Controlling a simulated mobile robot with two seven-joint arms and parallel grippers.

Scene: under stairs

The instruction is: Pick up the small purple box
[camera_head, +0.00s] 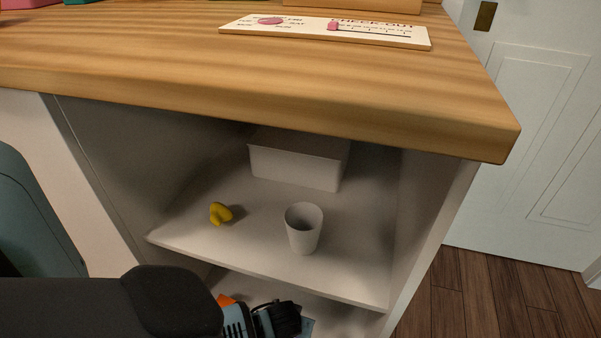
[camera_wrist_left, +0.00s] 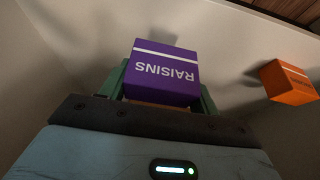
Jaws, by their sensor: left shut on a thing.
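The small purple box (camera_wrist_left: 163,72), marked "RAISINS", shows in the left wrist view. My left gripper (camera_wrist_left: 160,92) is shut on it, with a green finger on either side of the box. In the head view my left arm comes in from the lower left and my left gripper (camera_head: 278,320) is at the lower shelf level, below the upper shelf's front edge. The purple box is not visible in the head view. My right gripper is in neither view.
An orange box (camera_wrist_left: 289,82) is to the right of the purple one, and a bit of orange (camera_head: 226,300) shows beside my left gripper. The upper shelf (camera_head: 255,235) holds a yellow object (camera_head: 220,213), a white cup (camera_head: 304,230) and a white bin (camera_head: 295,165). A wooden countertop (camera_head: 250,85) overhangs the shelves.

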